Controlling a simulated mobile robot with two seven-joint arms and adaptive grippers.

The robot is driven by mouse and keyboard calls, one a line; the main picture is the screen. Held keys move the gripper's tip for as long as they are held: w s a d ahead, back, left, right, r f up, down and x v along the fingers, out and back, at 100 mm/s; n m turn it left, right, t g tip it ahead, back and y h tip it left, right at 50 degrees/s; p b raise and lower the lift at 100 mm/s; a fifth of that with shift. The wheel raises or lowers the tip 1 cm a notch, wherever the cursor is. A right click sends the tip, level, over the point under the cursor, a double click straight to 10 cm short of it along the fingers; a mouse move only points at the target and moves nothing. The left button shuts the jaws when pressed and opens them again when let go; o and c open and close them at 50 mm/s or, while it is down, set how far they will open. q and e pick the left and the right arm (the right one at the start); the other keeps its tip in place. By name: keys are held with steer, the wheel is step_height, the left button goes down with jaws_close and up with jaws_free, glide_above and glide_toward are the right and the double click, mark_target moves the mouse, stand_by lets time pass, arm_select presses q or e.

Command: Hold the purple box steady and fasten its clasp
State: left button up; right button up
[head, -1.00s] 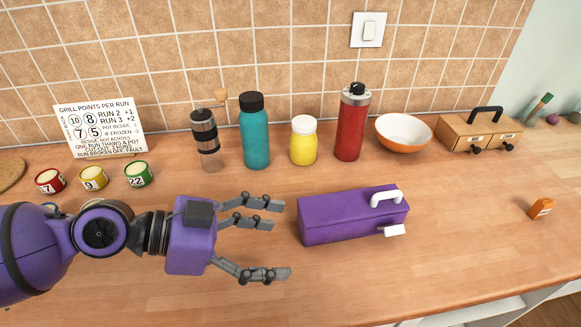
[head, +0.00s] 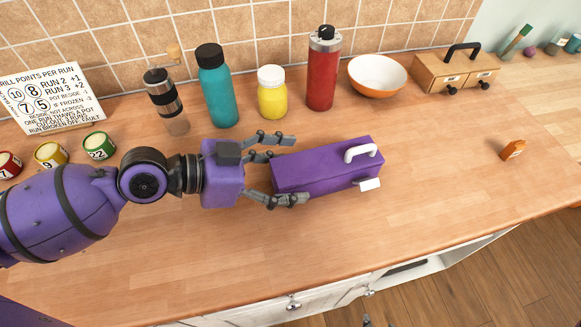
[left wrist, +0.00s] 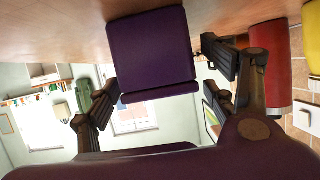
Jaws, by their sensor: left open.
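The purple box (head: 315,172) lies on the wooden counter, with a white handle (head: 361,153) on top. A white clasp flap (head: 370,184) sticks out at its front side near the right end and looks raised. My left gripper (head: 288,170) is open at the box's left end, one side of fingers behind and one in front. In the left wrist view the box's end face (left wrist: 150,50) sits between the spread fingers (left wrist: 160,88), with gaps showing on both sides. The clasp is hidden there.
Behind the box stand a teal bottle (head: 218,90), yellow jar (head: 272,95), red flask (head: 322,75) and orange bowl (head: 377,77). A small drawer chest (head: 455,75) stands back right. An orange item (head: 513,149) lies at right. The counter in front of the box is clear.

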arm_select(q)
steer(key=shift+w+d+f, duration=0.1)
steer(key=shift+w+d, duration=0.05)
steer(key=shift+d, duration=0.2)
steer(key=shift+f, duration=0.1)
steer(key=c, duration=1.4)
steer(key=o, duration=1.2)
steer(key=c, duration=0.9)
steer(key=shift+o, duration=0.2)
